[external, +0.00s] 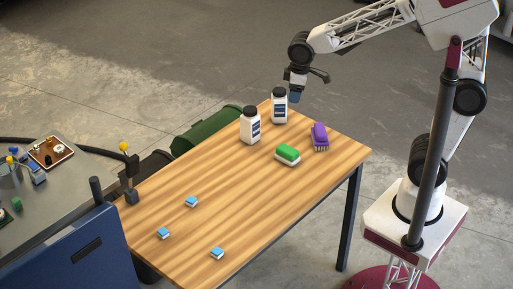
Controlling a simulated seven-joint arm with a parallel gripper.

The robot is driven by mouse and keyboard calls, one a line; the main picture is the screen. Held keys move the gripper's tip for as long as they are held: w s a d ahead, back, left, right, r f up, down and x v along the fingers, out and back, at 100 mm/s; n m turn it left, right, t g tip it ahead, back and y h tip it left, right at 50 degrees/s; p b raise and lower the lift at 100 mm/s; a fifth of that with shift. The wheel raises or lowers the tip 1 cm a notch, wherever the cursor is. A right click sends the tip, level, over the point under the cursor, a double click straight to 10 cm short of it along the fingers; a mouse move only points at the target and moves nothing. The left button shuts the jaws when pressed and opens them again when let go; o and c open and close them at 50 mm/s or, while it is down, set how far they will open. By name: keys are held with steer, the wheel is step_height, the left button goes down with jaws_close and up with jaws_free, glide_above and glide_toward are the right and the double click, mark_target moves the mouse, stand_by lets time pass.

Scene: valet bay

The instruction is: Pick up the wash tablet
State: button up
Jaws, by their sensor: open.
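Several small items lie on the wooden table (240,215). Three small blue-and-white blocks that look like wash tablets lie apart at its near left part: one wash tablet (191,201) farthest back, a second wash tablet (163,233) at the left, and a third wash tablet (217,253) nearest the front edge. My gripper (295,97) is open and appears empty, up at the far end of the table by the bottles, well away from all three tablets. Its fingertips are small and partly unclear in this view.
Two white bottles with black caps (250,126) (279,106) stand at the far end. A green-and-white sponge (288,155) and a purple brush (320,136) lie right of them. A grey side bench (45,190) and blue cabinet (70,250) stand left. The table's middle is clear.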

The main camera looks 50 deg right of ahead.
steer(key=w+a+f+n, duration=0.2)
steer(key=a+f, duration=0.1)
steer(key=a, duration=0.4)
steer(key=w+a+f+n, duration=0.1)
steer(key=a+f, duration=0.1)
steer(key=a, duration=0.5)
steer(key=n+g, duration=0.1)
steer(key=n, duration=0.7)
glide_above(215, 255)
steer(key=shift+h, duration=0.3)
step_height(215, 255, down, 21)
steer(key=shift+s+d+f, duration=0.1)
steer(key=shift+s+f, duration=0.05)
steer(key=shift+f, duration=0.05)
steer(key=shift+f, duration=1.25)
steer(key=shift+f, duration=0.1)
steer(key=shift+f, duration=2.5)
